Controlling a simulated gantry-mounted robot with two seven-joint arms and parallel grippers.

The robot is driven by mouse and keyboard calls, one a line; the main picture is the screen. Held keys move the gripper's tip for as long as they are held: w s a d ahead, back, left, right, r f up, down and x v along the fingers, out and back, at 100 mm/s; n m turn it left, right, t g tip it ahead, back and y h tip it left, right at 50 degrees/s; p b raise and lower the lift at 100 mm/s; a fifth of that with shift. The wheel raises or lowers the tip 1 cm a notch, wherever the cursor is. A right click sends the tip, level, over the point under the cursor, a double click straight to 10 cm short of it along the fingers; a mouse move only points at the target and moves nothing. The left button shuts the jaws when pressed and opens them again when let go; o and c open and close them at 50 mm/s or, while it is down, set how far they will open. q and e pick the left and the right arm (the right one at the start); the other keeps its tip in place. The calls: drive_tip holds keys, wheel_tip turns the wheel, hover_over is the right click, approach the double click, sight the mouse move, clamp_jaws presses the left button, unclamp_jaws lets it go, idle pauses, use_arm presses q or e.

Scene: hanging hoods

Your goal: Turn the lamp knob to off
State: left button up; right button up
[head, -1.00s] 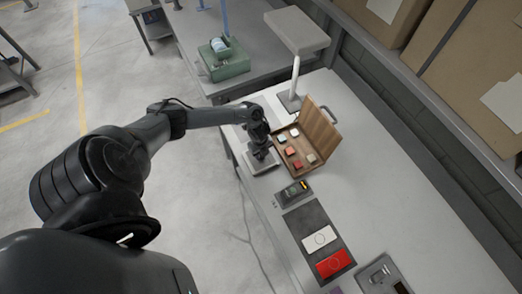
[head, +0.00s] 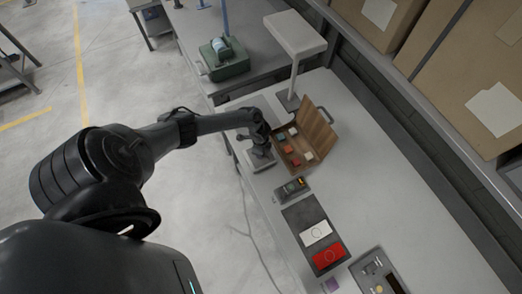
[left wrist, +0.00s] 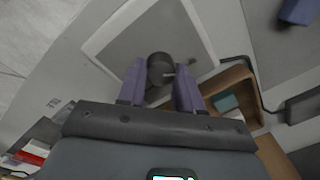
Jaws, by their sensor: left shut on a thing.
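The lamp knob (left wrist: 158,68) is a dark round knob with a small pointer. It stands on a grey plate with a pale border (left wrist: 97,47) in the left wrist view. My left gripper (left wrist: 160,84) has its purple fingers on both sides of the knob and is shut on it. In the head view my left gripper (head: 258,152) is over the same plate (head: 262,164) at the bench edge, and the knob is hidden there. A lamp with a pale flat hood (head: 295,34) stands behind on a white post. My right gripper is not in view.
An open wooden case (head: 305,142) with coloured blocks sits close beside the plate. A small dark device (head: 291,189) and a dark mat (head: 304,215) with white and red cards lie nearer. The right part of the bench is clear. Cardboard boxes fill a shelf at right.

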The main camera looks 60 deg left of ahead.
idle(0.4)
use_arm(q)
drive_tip(key=o, duration=1)
drive_tip(key=shift+o, duration=0.2)
drive_tip(key=shift+r, duration=0.15)
wheel_tip(320, 180, up, 11)
drive_tip(key=p, duration=0.1)
drive_tip(key=shift+s+d+f+p, duration=0.2)
drive_tip(key=shift+p, duration=0.2)
